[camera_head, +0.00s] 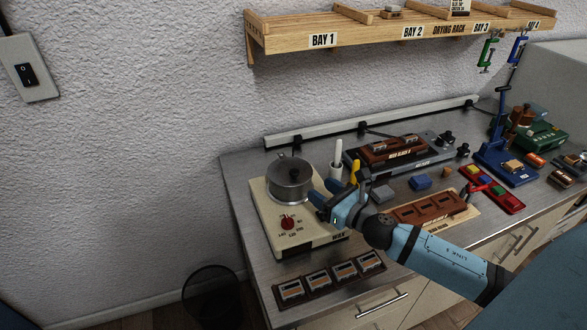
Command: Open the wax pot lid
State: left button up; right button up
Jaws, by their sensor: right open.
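The metal wax pot (289,188) stands on the cream heater base (262,226), which has a red dial (288,223) on its front. Its grey lid (291,168) lies on top with a small dark knob; the lid looks closed. My right gripper (317,204) is open beside the pot's right side, its blue fingers pointing left at about the pot's lower height. Whether a finger touches the pot cannot be told. Nothing shows between the fingers. My left gripper is not in view.
A dark tray of blocks (331,279) lies at the counter's front edge. The wooden drying rack (380,35) hangs above. Trays and clamps crowd the right side.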

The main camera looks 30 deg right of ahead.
aim_at(298, 173)
jog(key=w, duration=0.3)
jog(key=w+a+p, duration=0.1)
jog(key=w, duration=0.5)
jog(key=shift+a, duration=0.15)
jog(key=shift+w+a+p, duration=0.15)
jog(key=shift+w+p, duration=0.15)
jog(key=shift+w, duration=0.3)
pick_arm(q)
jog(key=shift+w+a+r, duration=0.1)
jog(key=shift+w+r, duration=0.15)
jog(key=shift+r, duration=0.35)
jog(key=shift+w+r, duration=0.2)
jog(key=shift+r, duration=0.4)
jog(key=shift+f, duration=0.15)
pick_arm(e)
jog(key=shift+c, duration=0.4)
grip_shut()
